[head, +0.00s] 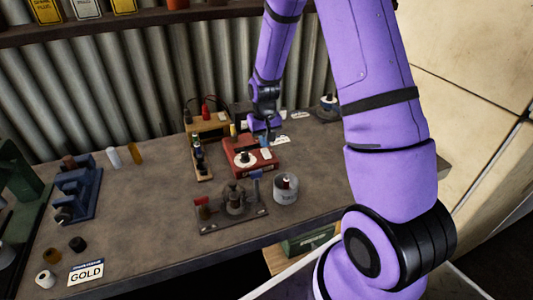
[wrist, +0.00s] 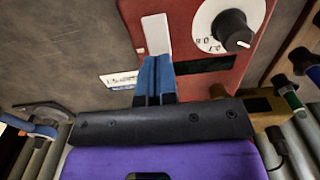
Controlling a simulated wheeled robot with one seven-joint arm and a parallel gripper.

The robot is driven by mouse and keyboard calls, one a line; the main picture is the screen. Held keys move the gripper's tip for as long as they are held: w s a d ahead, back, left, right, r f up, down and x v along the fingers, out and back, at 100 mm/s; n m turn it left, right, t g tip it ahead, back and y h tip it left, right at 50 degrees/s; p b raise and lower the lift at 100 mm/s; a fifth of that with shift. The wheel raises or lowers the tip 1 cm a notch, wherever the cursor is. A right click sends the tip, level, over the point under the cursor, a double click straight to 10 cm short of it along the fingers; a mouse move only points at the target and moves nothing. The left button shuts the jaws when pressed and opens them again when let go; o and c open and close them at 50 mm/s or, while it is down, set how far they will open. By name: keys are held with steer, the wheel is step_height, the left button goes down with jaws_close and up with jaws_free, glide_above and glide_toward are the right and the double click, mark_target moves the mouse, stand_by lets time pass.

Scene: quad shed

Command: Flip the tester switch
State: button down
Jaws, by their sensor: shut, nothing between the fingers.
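A red box (head: 262,167) with a white dial (head: 244,159) lies on the workbench and looks like the tester. In the wrist view the red box (wrist: 250,48) shows a black knob (wrist: 236,30) on the white dial, a dark window and a white plate (wrist: 156,35). My gripper (head: 268,141) is over the back right part of the box. Its blue fingers (wrist: 154,66) are shut and empty, just beside the white plate. I cannot tell whether they touch it. I cannot make out the switch lever; the fingers may hide it.
A wooden box with posts (head: 207,126) stands behind the red box. A stand with a red-topped part (head: 232,216) and a round grey tin (head: 286,190) are in front. A blue fixture (head: 77,190) is at left. The bench (head: 145,215) is clear left of centre.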

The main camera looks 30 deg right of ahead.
steer(key=shift+f, duration=1.05)
stand_by(0.6)
steer(key=shift+r, duration=3.5)
step_height(320, 180, up, 10)
steer(key=t, duration=0.1)
glide_above(265, 150)
steer(key=s+a, duration=0.2)
steer(key=s, duration=0.1)
steer(key=s+a+r+n+t, duration=0.2)
steer(key=s+a+r+t, duration=0.15)
steer(key=s+r, duration=1.05)
steer(key=s+a+r, duration=0.2)
steer(key=s+r, duration=0.1)
steer(key=s, duration=0.7)
steer(key=shift+s+r+t, duration=0.2)
steer(key=shift+s+t, duration=0.05)
steer(key=shift+t, duration=0.1)
